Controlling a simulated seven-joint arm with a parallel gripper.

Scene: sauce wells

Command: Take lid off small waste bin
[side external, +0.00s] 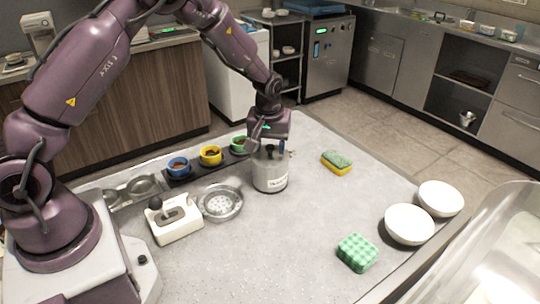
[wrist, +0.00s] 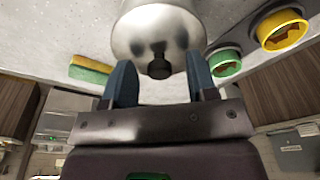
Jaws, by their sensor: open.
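The small waste bin (side external: 271,181) is a grey metal cylinder with a white label, standing upright on the grey worktop. Its shiny domed lid (wrist: 150,28) with a dark knob (wrist: 159,68) shows in the wrist view. My gripper (side external: 268,148) is right over the bin in the side view and hides most of the lid. In the wrist view my gripper (wrist: 160,62) is open, with one blue-grey finger on each side of the knob and a gap to it on both sides. The lid sits on the bin.
Blue, yellow (side external: 210,156) and green (side external: 239,145) sauce wells stand in a dark rack left of the bin. A metal strainer (side external: 220,202) and a white joystick box (side external: 175,219) are front left. A sponge (side external: 337,162), green checked cloth (side external: 357,253) and white bowls (side external: 409,224) lie to the right.

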